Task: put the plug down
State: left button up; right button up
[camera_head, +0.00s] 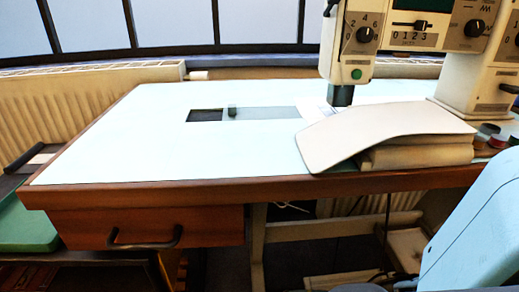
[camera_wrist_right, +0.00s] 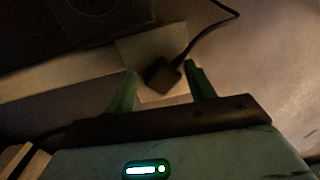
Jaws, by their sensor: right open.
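The plug (camera_wrist_right: 162,76) is a small dark block in the right wrist view, with a dark cable (camera_wrist_right: 207,33) running from it up and to the right. It appears to lie on a pale, dimly lit surface. My right gripper (camera_wrist_right: 161,71) is open, with one green finger on either side of the plug and gaps visible. In the head view only my pale blue right arm shows at the lower right; the plug cannot be made out there. My left gripper is in neither view.
A pale-topped table (camera_head: 130,140) with a drawer (camera_head: 150,229) fills the head view. A sewing machine (camera_head: 345,45) and a curved white board (camera_head: 385,133) stand at its right. Below the table are a crossbar (camera_head: 335,229) and thin cables. A green-topped piece (camera_head: 28,218) is at left.

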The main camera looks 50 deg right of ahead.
pick_arm(q)
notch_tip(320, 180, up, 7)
jog(key=p, duration=0.6)
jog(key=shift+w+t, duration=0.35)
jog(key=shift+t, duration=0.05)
pick_arm(e)
notch_tip(320, 180, up, 13)
jog(key=shift+w+d, duration=0.25)
jog(key=shift+w, duration=0.15)
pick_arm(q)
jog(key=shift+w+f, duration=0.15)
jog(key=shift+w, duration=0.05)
pick_arm(e)
jog(key=shift+s, duration=0.1)
